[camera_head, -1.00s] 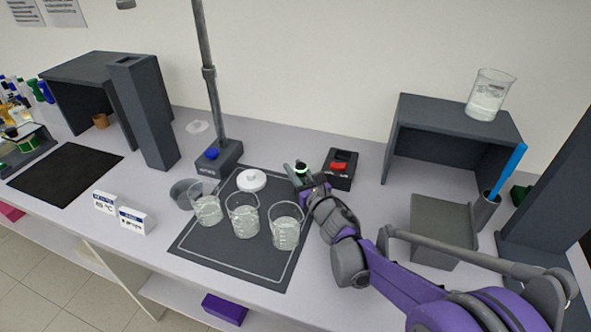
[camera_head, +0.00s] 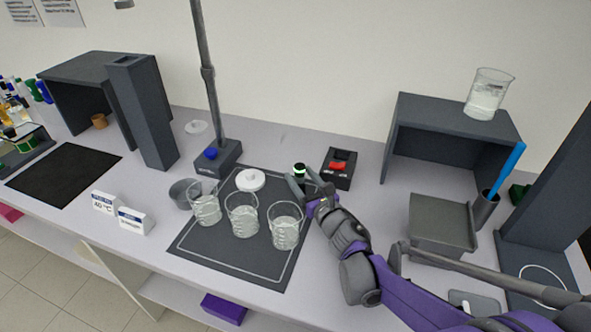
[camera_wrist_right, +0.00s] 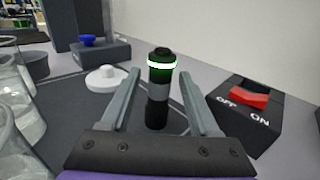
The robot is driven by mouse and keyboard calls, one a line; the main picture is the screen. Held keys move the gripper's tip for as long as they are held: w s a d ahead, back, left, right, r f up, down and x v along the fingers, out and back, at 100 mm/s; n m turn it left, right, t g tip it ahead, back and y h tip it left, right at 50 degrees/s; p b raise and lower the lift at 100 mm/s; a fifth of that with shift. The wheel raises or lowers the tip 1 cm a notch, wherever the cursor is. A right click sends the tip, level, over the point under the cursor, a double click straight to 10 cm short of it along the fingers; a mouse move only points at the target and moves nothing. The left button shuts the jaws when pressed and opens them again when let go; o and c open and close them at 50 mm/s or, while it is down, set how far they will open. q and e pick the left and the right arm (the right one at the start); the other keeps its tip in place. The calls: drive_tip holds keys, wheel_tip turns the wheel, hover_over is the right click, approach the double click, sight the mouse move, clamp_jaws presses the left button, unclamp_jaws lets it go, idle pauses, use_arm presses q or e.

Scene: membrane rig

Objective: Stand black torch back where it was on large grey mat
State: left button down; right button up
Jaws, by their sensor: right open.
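The black torch (camera_wrist_right: 158,92) stands upright on the large grey mat (camera_head: 215,250), near the mat's back right corner. It has a glowing green-white ring near its top, which also shows in the head view (camera_head: 299,169). My right gripper (camera_head: 300,184) is open, with its fingers spread on either side of the torch. In the right wrist view the torch stands between the open fingers (camera_wrist_right: 157,100), with a gap visible on both sides. My left gripper is not in view.
Several glass beakers (camera_head: 243,222) stand on the mat to the left of my right gripper. A white lidded dish (camera_head: 251,180) sits at the mat's back. A switch box (camera_head: 338,168) with a red rocker is close on the right.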

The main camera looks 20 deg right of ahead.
drive_tip(key=s, duration=0.2)
drive_tip(key=s+d, duration=0.1)
drive_tip(key=s, duration=0.5)
drive_tip(key=shift+d, duration=0.3)
drive_tip(key=shift+w, duration=0.1)
idle(1.2)
